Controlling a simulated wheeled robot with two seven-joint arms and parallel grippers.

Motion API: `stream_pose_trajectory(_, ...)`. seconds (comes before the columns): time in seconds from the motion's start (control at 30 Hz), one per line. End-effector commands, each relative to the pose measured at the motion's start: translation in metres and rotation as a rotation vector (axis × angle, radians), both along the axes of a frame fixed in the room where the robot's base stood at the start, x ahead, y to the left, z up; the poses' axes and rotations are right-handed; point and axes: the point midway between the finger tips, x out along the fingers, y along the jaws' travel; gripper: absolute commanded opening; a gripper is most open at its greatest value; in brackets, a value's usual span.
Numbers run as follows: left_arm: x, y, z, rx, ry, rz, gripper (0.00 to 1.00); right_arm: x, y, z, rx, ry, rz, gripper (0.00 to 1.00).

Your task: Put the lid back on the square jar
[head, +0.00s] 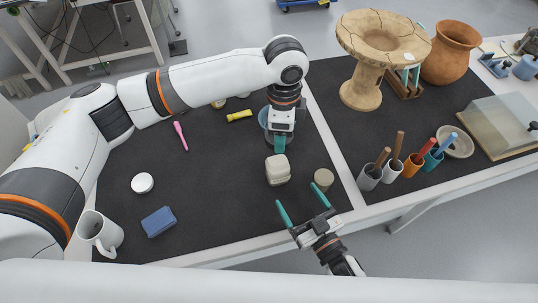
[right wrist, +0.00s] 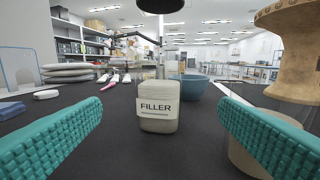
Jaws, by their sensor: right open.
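The square jar (head: 277,172) is cream with rounded edges and stands upright on the dark mat. In the right wrist view the jar (right wrist: 158,122) faces me with a FILLER label. A pale squared top shows on it; I cannot tell whether this is a separate lid. My left gripper (head: 279,143) points down just behind the jar's top; its fingers overlap in view, so their opening is unclear. My right gripper (head: 303,208) is open and empty in front of the jar, near the mat's front edge. Its teal fingers flank the jar's view from the wrist, apart from it.
A beige cylinder (head: 323,179) stands close right of the jar. A blue bowl (head: 264,117) is partly hidden behind my left gripper. A white disc (head: 142,183), blue block (head: 158,221) and mug (head: 100,232) lie left. Tool cups (head: 369,177) stand right.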

Motion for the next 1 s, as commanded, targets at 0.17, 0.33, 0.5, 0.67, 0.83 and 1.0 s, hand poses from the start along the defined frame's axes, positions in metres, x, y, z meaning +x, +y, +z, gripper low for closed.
stream_pose_trajectory(0.17, 0.0, 0.0, 0.0, 0.0, 0.0, -0.001, 0.36, 0.0, 0.0, 0.0, -0.001, 0.001, 0.0, 0.84)
stream_pose_trajectory(0.33, 0.0, 0.0, 0.0, 0.0, 0.0, 0.0, 0.36, 0.0, 0.0, 0.0, -0.001, 0.001, 0.0, 0.84)
stream_pose_trajectory(0.5, 0.0, 0.0, 0.0, 0.0, 0.0, 0.0, 0.36, 0.007, 0.004, 0.0, 0.0, -0.002, -0.001, 0.84)
stream_pose_trajectory(0.67, 0.0, 0.0, 0.0, 0.0, 0.0, 0.001, 0.36, 0.028, 0.016, 0.001, 0.002, -0.002, -0.001, 0.84)
stream_pose_trajectory(0.83, 0.0, 0.0, 0.0, 0.0, 0.0, 0.001, 0.36, 0.057, 0.033, 0.001, 0.001, -0.002, -0.001, 0.84)
stream_pose_trajectory(1.0, 0.0, 0.0, 0.0, 0.0, 0.0, 0.001, 0.36, 0.082, 0.048, 0.0, 0.0, -0.002, 0.0, 0.84)
